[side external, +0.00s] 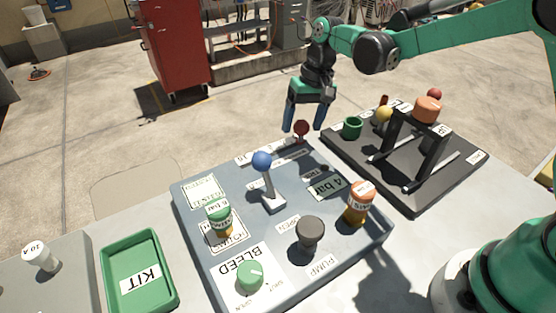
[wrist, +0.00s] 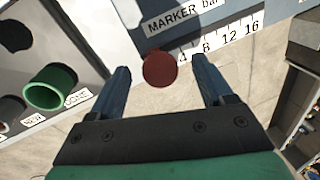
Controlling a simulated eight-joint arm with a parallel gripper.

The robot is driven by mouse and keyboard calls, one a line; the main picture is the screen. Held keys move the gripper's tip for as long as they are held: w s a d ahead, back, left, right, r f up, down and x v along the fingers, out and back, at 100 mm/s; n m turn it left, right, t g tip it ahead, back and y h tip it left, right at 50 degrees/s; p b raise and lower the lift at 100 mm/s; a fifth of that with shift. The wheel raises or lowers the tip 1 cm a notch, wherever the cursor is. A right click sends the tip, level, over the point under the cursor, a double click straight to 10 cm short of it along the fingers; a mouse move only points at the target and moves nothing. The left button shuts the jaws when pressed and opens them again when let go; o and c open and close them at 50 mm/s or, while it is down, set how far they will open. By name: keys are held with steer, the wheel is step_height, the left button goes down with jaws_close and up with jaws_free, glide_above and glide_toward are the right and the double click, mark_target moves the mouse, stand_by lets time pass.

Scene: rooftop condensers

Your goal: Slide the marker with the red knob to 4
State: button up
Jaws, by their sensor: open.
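The marker's red knob (side external: 301,128) stands at the back edge of the grey-blue panel (side external: 245,180). In the wrist view the red knob (wrist: 160,70) appears between my two blue fingertips, with a gap on each side. The scale (wrist: 222,38) beside it reads 4, 8, 12, 16; the knob shows just left of the 4 and hides the scale's start. The pointer is not visible. My gripper (side external: 303,127) is open, pointing down around or just above the knob; it also shows in the wrist view (wrist: 160,67). I cannot tell the exact height difference.
A blue-knobbed lever (side external: 263,162) stands on the panel in front of the knob. A dark board (side external: 440,185) with a green cup (side external: 351,128) and a black frame lies close on the right.

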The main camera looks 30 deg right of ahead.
steer(key=shift+f, duration=0.25)
jaws_close()
steer(key=shift+a, duration=0.1)
steer(key=shift+a, duration=1.45)
jaws_free()
steer(key=shift+s+d+r, duration=0.1)
steer(key=shift+d+r, duration=0.1)
steer(key=shift+r, duration=0.75)
steer(key=shift+w+d+r, duration=0.1)
steer(key=shift+d+r, duration=0.05)
steer(key=shift+r, duration=0.75)
steer(key=shift+s+d+r, duration=0.1)
steer(key=shift+d+r, duration=0.1)
steer(key=shift+r, duration=0.75)
